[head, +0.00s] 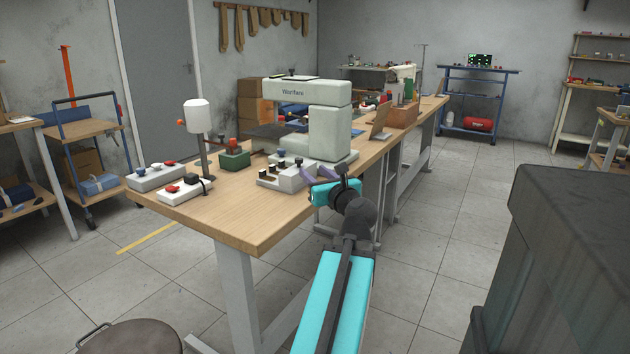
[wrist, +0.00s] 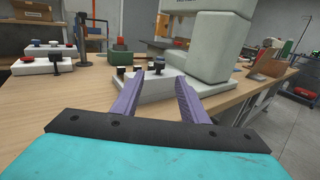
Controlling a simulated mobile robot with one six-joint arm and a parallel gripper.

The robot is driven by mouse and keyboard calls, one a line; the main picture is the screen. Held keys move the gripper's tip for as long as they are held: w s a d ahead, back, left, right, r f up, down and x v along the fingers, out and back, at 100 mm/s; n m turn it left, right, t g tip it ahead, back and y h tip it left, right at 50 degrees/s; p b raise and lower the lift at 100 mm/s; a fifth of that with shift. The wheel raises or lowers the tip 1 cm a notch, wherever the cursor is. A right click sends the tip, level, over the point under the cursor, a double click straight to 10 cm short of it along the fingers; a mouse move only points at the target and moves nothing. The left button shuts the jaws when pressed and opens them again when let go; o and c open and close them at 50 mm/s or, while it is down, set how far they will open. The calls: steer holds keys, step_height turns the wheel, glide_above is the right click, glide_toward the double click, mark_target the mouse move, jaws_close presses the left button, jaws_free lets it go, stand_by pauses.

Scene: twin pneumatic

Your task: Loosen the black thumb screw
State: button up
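A pale grey block (head: 285,180) stands on the workbench at the foot of the white machine and carries several small knobs. Black knobs stand on it, one near its right end (head: 298,162). In the wrist view the block (wrist: 150,88) lies just beyond my fingers, with a black knob (wrist: 158,67) near the gap between them and another black knob (wrist: 121,71) further left. I cannot tell which black knob is the thumb screw. My gripper (wrist: 157,80) has two purple fingers spread apart with nothing held between them. In the head view the gripper (head: 314,174) is beside the block's right end.
The white machine (head: 330,130) rises close behind the block. A white box with red and black knobs (head: 184,190), a longer grey box (head: 150,178), a green box (head: 235,160) and a post with a white cylinder (head: 198,117) stand to the left. The bench front (head: 240,215) is bare.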

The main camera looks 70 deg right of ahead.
steer(key=shift+s+a+b, duration=0.4)
steer(key=shift+a+b, duration=0.15)
steer(key=shift+b, duration=1.65)
